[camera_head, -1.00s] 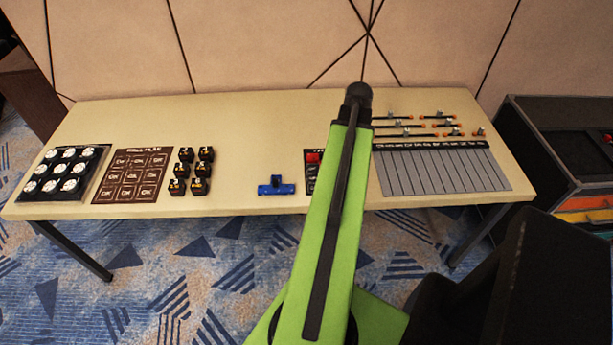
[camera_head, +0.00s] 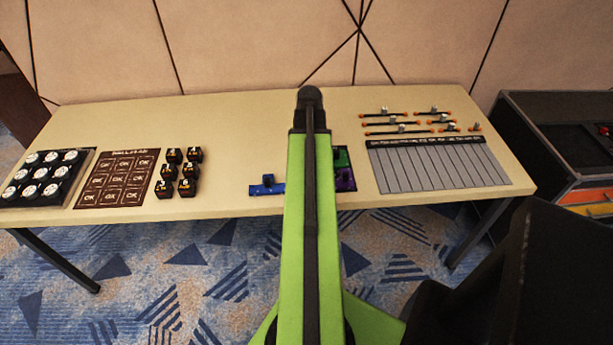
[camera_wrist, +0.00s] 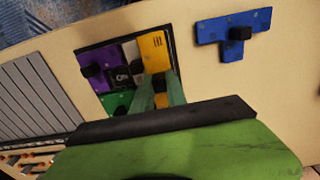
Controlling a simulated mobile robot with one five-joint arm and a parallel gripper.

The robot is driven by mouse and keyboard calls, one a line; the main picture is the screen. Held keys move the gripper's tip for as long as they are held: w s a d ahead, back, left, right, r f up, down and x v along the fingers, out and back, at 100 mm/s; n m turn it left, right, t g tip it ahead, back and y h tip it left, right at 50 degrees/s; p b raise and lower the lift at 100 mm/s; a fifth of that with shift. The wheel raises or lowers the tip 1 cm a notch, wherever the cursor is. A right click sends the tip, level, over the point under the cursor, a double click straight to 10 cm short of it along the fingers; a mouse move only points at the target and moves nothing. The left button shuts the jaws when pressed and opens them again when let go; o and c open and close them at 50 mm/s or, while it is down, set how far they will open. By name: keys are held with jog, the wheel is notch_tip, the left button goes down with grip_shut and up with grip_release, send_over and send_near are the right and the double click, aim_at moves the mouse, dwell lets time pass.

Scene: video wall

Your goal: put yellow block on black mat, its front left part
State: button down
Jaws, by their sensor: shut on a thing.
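The yellow block (camera_wrist: 154,52) shows in the wrist view at the mat's front left part, at the upper right there. My gripper (camera_wrist: 159,88) is shut on it, with the fingers covering its near part. I cannot tell whether the block touches the black mat (camera_wrist: 121,78). A purple block (camera_wrist: 102,66) and a green block (camera_wrist: 116,103) lie on the mat. In the head view, the purple block (camera_head: 346,181) and green block (camera_head: 342,158) show right of my arm, which hides the yellow block, my gripper and the mat's left side.
A blue T-shaped block (camera_wrist: 234,32) lies beside the mat; the head view shows it left of my arm (camera_head: 267,187). Black numbered cubes (camera_head: 180,172), a brown card (camera_head: 118,178) and a knob panel (camera_head: 45,178) lie farther left. A grey striped panel (camera_head: 440,168) is right.

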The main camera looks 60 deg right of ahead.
jog(key=shift+w+f, duration=0.2)
jog(key=shift+w, duration=0.2)
notch_tip(320, 180, down, 4)
jog(key=b, duration=0.4)
jog(key=shift+f, duration=0.2)
jog(key=shift+r, duration=0.25)
jog(key=shift+f, duration=0.2)
jog(key=c, duration=1.3)
grip_release()
jog(key=shift+c, duration=0.2)
notch_tip(320, 180, up, 13)
jog(key=p, duration=1.2)
jog(key=shift+f, duration=0.3)
